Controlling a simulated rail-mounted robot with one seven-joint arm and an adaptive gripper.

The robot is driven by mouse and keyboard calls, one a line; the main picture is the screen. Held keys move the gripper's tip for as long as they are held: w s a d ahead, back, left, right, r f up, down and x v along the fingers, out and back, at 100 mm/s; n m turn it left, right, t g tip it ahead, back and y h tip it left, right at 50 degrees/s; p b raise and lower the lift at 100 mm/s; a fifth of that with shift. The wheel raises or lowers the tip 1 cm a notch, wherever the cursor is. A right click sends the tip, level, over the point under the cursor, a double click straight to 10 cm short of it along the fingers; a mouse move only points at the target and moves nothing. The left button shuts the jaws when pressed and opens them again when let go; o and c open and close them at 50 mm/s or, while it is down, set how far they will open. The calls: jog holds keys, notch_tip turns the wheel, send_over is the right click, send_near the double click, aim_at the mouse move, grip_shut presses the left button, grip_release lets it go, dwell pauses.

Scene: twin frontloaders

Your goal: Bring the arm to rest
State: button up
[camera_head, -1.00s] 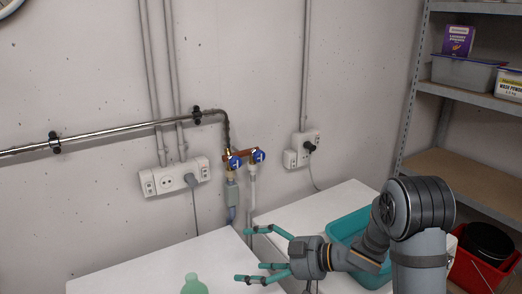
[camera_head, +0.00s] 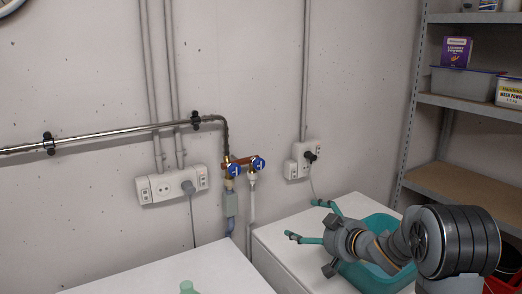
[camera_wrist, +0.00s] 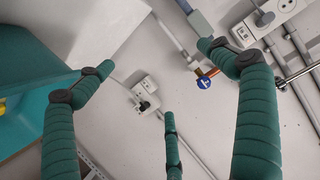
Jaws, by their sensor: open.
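My gripper (camera_head: 306,222) has teal fingers and is at the right of the head view, above the right-hand white machine. Its fingers are spread apart with nothing between them. They also show in the wrist view (camera_wrist: 165,95), framing the wall. My arm bends behind the gripper at the lower right and hides part of a teal basin (camera_head: 376,280). The basin sits on the right-hand white machine top (camera_head: 282,236) and shows at the left of the wrist view (camera_wrist: 20,75).
A pale green bottle (camera_head: 188,287) shows at the bottom edge on the left-hand white machine top (camera_head: 150,278). Blue-handled taps (camera_head: 246,165) and sockets (camera_head: 172,185) are on the wall. A metal shelf (camera_head: 465,104) with boxes and a red bucket (camera_head: 500,285) are at the right.

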jog(key=d+m+h+b, duration=0.1)
jog(key=d, duration=0.2)
jog(key=w+d+m+t+h+b, duration=0.1)
jog(key=d+h, duration=0.1)
jog(key=d, duration=0.1)
jog(key=d+m+h+b, duration=0.1)
jog(key=d, duration=0.2)
jog(key=shift+w+r+m+h, duration=0.25)
jog(key=shift+r+m+h, duration=0.05)
jog(key=shift+r+m, duration=0.1)
jog(key=s+d+m+h, duration=0.1)
jog(key=d+m+h, duration=0.1)
jog(key=d+m, duration=0.2)
jog(key=shift+s+d+f+h, duration=0.2)
jog(key=shift+d+h, duration=0.2)
jog(key=shift+d, duration=0.65)
jog(key=shift+f, duration=0.1)
jog(key=shift+o, duration=0.8)
